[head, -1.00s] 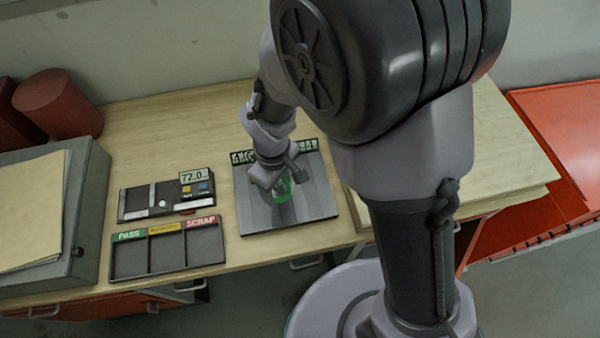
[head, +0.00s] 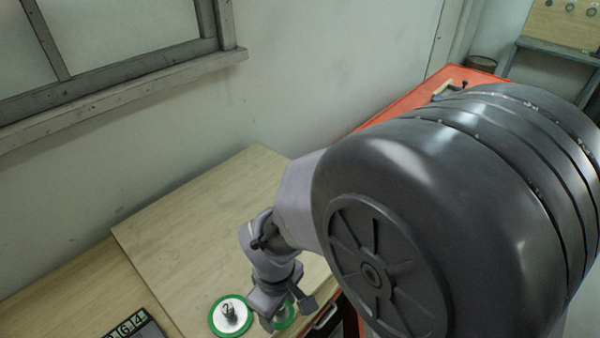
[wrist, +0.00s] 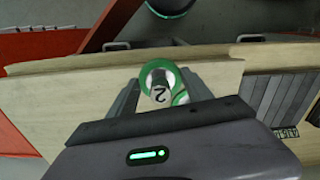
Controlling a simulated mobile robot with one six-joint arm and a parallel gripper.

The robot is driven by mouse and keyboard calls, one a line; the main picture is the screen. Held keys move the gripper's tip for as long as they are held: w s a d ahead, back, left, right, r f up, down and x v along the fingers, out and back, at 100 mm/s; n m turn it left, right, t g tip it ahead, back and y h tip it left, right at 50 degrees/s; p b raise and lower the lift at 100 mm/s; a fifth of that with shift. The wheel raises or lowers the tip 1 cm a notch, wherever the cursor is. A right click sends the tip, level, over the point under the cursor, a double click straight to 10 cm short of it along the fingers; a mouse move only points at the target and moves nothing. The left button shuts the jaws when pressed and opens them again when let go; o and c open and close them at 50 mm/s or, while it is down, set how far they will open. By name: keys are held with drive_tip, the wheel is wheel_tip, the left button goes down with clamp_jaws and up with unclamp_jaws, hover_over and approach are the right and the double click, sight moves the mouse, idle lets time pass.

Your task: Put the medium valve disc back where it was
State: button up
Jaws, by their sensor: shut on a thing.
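My gripper (head: 284,309) is low over the pale board on the bench and shut on a green-rimmed valve disc (head: 286,318), partly hidden by the jaws in the head view. In the wrist view the held disc shows a green rim (wrist: 168,66) and a knob marked 2 between the fingers. Another green-rimmed white disc (head: 216,318) with an upright marked knob lies flat on the board, left of my gripper. I cannot tell disc sizes, or whether the held disc touches the board.
The pale board (head: 200,230) has free room behind the discs. A dark plate with a number strip (head: 143,324) is at the lower left; its slatted face (wrist: 275,95) shows in the wrist view. A wall stands behind the bench. A red surface (head: 385,115) lies beyond.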

drive_tip(key=w, duration=0.3)
drive_tip(key=w+a, duration=0.1)
drive_tip(key=w, duration=0.3)
drive_tip(key=w+f, duration=0.1)
drive_tip(key=w, duration=0.2)
drive_tip(key=shift+w+a, duration=0.2)
drive_tip(key=shift+a, duration=0.05)
drive_tip(key=f, duration=0.3)
drive_tip(key=shift+w+f+b, duration=0.3)
drive_tip(key=shift+f+b, duration=0.05)
drive_tip(key=shift+s, duration=0.1)
